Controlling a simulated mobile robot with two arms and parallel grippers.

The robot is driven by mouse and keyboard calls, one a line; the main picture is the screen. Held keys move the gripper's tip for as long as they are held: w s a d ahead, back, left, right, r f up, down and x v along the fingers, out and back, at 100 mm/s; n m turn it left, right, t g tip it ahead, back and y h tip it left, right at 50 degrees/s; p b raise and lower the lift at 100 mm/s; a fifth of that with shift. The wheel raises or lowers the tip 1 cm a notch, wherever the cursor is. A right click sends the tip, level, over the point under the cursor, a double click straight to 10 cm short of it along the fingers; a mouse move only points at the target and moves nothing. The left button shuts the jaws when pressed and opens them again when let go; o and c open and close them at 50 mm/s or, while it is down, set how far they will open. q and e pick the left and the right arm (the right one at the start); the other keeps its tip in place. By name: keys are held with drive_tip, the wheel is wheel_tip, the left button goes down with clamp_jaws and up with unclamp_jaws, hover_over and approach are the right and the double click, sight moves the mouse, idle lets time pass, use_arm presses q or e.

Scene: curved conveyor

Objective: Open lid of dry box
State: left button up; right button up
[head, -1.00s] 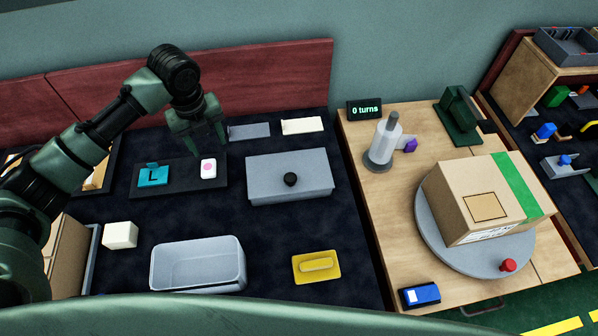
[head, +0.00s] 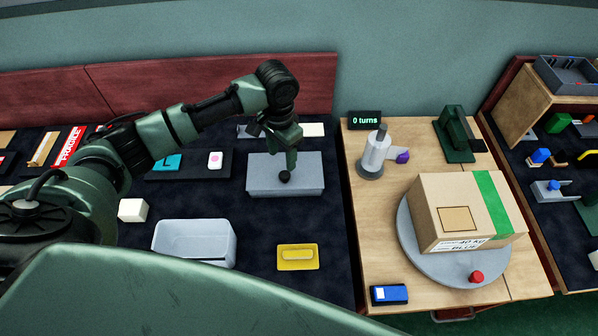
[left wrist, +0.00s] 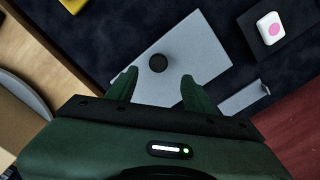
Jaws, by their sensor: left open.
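The dry box is a grey box with a flat grey lid (head: 308,172) on the dark mat, with a round black knob (head: 285,177) on top. The lid lies flat and closed. My left gripper (head: 287,168) is over the lid at the knob in the head view. In the left wrist view the lid (left wrist: 199,62) and the knob (left wrist: 158,63) show ahead of the open fingers (left wrist: 158,84). The knob lies a little beyond the fingertips, between their lines, with nothing gripped. My right gripper is not in view.
A white cube (head: 132,210) lies at left. A wooden table at right holds a carton (head: 455,205) on a turntable (head: 428,255).

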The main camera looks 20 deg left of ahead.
sight(285, 174)
use_arm(q)
drive_tip(key=shift+d+n, duration=0.2)
drive_tip(key=shift+n, duration=0.1)
drive_tip(key=shift+f, duration=0.3)
wheel_tip(285, 174, down, 7)
drive_tip(key=shift+f+p, duration=0.15)
drive_tip(key=shift+p, duration=0.4)
clamp_jaws()
drive_tip(key=shift+w, duration=0.1)
idle(0.7)
